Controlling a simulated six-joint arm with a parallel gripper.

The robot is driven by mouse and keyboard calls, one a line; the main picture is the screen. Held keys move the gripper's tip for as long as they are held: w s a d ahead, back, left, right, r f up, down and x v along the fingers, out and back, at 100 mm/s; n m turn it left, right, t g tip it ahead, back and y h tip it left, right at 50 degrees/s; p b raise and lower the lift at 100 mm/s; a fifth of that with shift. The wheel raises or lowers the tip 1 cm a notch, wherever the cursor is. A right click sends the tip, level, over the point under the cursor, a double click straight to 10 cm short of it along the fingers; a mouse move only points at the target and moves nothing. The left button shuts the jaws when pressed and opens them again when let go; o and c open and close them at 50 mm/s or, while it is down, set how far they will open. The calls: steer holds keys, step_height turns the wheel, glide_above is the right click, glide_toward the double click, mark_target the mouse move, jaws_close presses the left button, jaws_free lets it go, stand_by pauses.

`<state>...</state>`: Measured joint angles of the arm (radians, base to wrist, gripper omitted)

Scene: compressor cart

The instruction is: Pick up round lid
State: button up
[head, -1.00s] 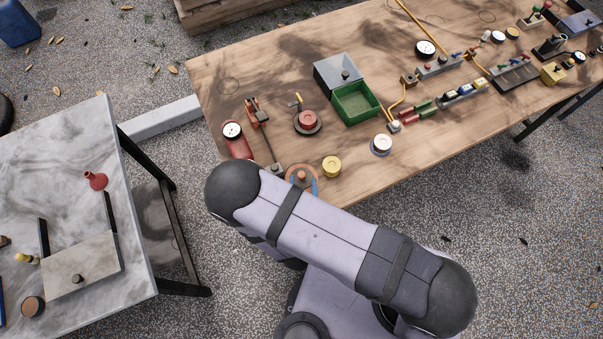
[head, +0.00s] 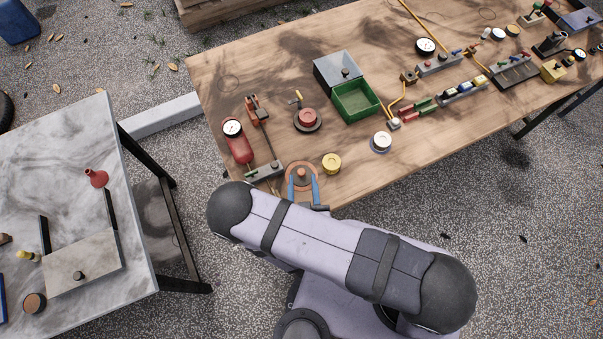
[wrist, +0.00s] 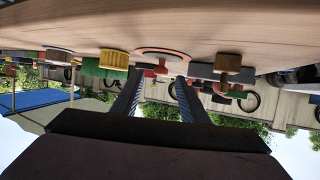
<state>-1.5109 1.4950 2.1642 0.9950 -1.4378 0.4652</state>
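The round lid (head: 301,165) is a flat orange-brown disc with a small knob (head: 301,174) in its middle. It lies near the front left edge of the wooden table. My gripper (head: 302,182) is open, with one blue finger on each side of the knob in the head view; no contact shows. In the wrist view the scene is upside down. There the lid (wrist: 160,52) is seen nearly edge-on, between and beyond the open fingers of my gripper (wrist: 160,78). My arm hides the rest of my gripper in the head view.
A yellow round cap (head: 332,163) stands close right of the lid. A grey bar fixture (head: 264,172) and a red gauge bottle (head: 238,148) are at left. A red knobbed part (head: 308,118) and a green bin (head: 355,101) are behind. The wooden table's front edge (head: 350,199) is near.

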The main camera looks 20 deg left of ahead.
mark_target(302, 173)
steer(key=b+x, duration=0.1)
steer(key=x, duration=0.3)
steer(key=shift+w+f+b, duration=0.1)
steer(key=shift+f+b, duration=0.1)
steer(key=shift+b, duration=0.2)
steer(key=shift+w+a+f, duration=0.1)
steer(key=shift+w+a, duration=0.15)
steer(key=shift+w, duration=0.15)
jaws_close()
